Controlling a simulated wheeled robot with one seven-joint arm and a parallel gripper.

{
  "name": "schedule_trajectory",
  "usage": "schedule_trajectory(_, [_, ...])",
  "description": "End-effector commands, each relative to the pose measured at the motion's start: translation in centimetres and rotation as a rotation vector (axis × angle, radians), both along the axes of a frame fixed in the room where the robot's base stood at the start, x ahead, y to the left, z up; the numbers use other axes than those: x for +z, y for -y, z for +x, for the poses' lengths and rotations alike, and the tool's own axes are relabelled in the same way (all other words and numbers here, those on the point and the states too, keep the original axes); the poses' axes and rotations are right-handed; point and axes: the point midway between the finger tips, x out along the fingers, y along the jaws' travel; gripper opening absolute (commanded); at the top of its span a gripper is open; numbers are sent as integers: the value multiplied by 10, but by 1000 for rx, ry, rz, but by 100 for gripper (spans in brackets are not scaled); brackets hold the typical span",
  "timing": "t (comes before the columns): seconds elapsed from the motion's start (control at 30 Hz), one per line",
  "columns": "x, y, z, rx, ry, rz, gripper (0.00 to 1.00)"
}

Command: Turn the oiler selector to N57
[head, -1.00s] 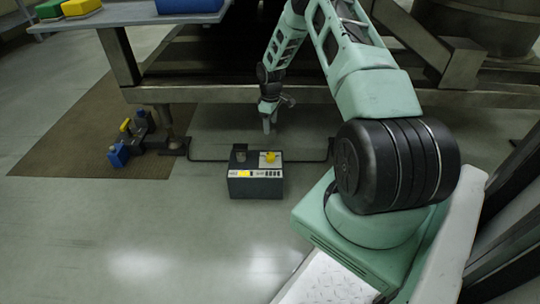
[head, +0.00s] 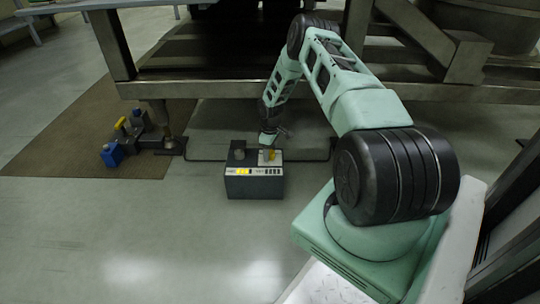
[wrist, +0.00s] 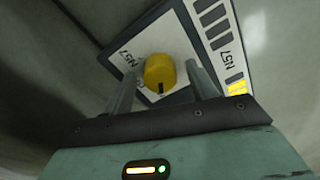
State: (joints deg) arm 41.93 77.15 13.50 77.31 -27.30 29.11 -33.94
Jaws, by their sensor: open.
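The oiler box (head: 254,187) is a dark grey block with a white panel on the floor. Its yellow selector knob (head: 271,155) shows partly beneath my gripper (head: 268,143). In the wrist view the round yellow knob (wrist: 159,70) stands on a white plate (wrist: 180,42), with a black mark on its lower side. My gripper (wrist: 160,66) is open, with one finger on each side of the knob; I cannot tell whether they touch it. An N57 label (wrist: 125,57) is printed left of the knob, and another (wrist: 228,62) beside a row of bars.
A heavy metal frame (head: 230,91) spans above and behind. A blue block (head: 111,155) and other fittings sit on the brown mat (head: 60,150) at left. Floor in front is clear.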

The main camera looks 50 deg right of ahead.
Motion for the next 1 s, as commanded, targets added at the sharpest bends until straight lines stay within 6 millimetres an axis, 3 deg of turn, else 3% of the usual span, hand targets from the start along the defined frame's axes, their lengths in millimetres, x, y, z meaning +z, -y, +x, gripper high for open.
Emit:
schedule_trajectory(0.33, [-4,0,0,0,0,0,58])
schedule_trajectory(0.37, [-4,0,0,0,0,0,52])
schedule_trajectory(0.5, [-4,0,0,0,0,0,13])
schedule_trajectory(1.0, [-1,0,0,-99,0,-1,13])
